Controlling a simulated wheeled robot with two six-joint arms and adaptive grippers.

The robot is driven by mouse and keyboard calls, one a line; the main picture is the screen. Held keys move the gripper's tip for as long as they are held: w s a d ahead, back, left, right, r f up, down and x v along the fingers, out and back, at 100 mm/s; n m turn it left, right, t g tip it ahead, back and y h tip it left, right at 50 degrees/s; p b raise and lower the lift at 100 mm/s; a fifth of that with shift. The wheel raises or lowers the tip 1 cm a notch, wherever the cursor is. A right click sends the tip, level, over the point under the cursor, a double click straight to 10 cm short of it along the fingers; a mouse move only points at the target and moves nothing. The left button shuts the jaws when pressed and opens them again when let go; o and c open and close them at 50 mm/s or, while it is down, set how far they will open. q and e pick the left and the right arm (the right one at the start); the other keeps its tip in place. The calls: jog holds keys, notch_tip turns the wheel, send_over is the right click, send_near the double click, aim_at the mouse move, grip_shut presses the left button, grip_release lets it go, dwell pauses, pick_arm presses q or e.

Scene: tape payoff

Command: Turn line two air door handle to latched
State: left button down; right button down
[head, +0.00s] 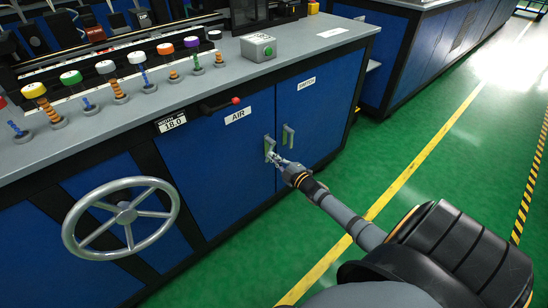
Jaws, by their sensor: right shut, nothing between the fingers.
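The blue air door (215,151) is on the front of the cabinet, under a white label reading AIR (238,116). Its handle (269,145) is a small grey lever on a plate with some green, at the door's right edge. My right gripper (276,158) is shut and empty, with its fingertips at the handle's lower part. I cannot tell whether they touch it. The gripper partly covers the handle, so its exact angle is hard to read. My left gripper is not in view.
A second handle (288,136) sits close to the right, on the door labelled SWITCH (307,84). Colored knobs line the countertop (170,103). Green floor (420,150) is clear at right.

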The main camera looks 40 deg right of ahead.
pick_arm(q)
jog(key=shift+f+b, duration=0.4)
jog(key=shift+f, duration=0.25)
pick_arm(e)
jog(key=shift+w+d+n, duration=0.15)
jog(key=shift+d+n, duration=0.2)
jog(key=shift+n, duration=0.7)
jog(key=shift+w+d+n, duration=0.15)
jog(key=shift+d+n, duration=0.15)
jog(key=shift+n, duration=0.8)
jog(key=shift+w+d+n, duration=0.15)
jog(key=shift+d+n, duration=0.2)
jog(key=shift+n, duration=0.7)
jog(key=shift+d, duration=0.1)
jog(key=c, duration=1.4)
grip_release()
jog(key=shift+w, duration=0.1)
jog(key=o, duration=0.5)
jog(key=shift+w+f, duration=0.35)
jog(key=shift+f, duration=0.15)
jog(key=o, duration=0.9)
jog(key=shift+s, duration=0.2)
jog(key=shift+c, duration=0.2)
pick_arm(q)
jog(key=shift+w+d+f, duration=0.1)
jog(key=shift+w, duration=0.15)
pick_arm(e)
jog(key=shift+s, duration=0.1)
